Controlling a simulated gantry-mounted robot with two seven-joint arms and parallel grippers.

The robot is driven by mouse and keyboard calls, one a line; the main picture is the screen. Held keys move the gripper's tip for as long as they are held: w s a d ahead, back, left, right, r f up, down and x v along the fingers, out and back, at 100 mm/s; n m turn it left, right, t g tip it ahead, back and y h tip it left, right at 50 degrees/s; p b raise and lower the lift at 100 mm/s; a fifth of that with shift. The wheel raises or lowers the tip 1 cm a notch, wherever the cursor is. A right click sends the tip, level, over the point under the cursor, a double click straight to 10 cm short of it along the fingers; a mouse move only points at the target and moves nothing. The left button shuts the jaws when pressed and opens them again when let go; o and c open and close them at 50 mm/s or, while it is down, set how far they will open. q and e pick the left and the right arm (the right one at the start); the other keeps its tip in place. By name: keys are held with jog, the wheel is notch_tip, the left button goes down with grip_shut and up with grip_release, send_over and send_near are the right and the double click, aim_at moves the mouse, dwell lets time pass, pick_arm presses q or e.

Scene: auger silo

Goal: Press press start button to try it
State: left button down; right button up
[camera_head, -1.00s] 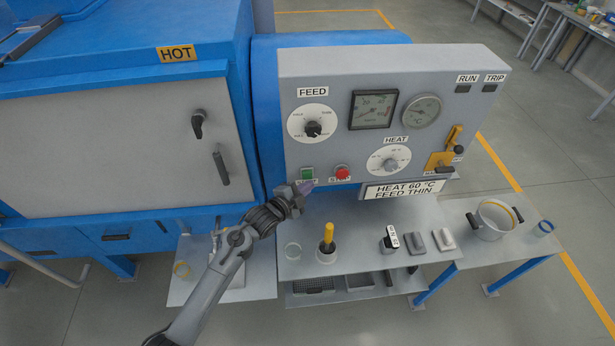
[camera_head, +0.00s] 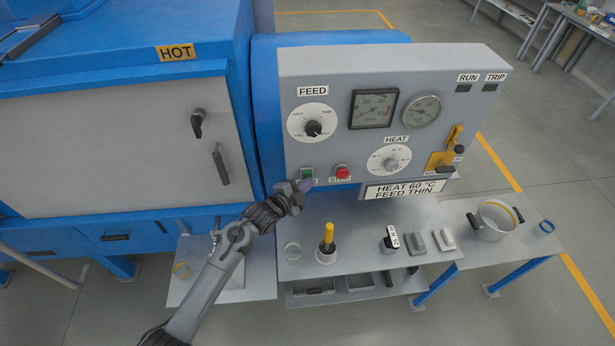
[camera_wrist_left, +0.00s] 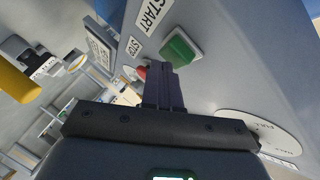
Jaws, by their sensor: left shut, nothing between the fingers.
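The green press start button (camera_head: 307,173) is at the lower left of the grey control panel (camera_head: 440,100). In the left wrist view the green button (camera_wrist_left: 182,46) sits beside its START label (camera_wrist_left: 153,14). My left gripper (camera_head: 304,184) is shut and empty, its tips just below the green button in the head view. In the left wrist view the shut fingers (camera_wrist_left: 160,72) point toward the panel, with their tips close to the button's edge. I cannot tell whether they touch it. The label under the button is partly hidden by the gripper. My right gripper is not in view.
A red stop button (camera_head: 342,172) is right of the green one. The feed dial (camera_head: 313,128) is above, and the heat dial (camera_head: 390,162) is to the right. A shelf below holds a yellow-handled tool (camera_head: 327,240) and small blocks. A pot (camera_head: 492,222) stands at right.

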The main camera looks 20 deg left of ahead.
pick_arm(q)
jog(key=shift+w+a, duration=0.2)
jog(key=shift+w, duration=0.1)
dwell(0.4)
dwell(0.5)
jog(key=shift+s+d+p, duration=0.4)
jog(key=shift+s+p, duration=0.15)
jog(key=shift+s, duration=0.25)
jog(key=shift+s, duration=0.1)
jog(key=s+d+p, duration=0.1)
jog(key=s, duration=0.1)
jog(key=s+d+p, duration=0.1)
jog(key=s+p, duration=0.1)
jog(key=shift+s+d, duration=0.1)
jog(key=shift+d, duration=0.1)
dwell(0.4)
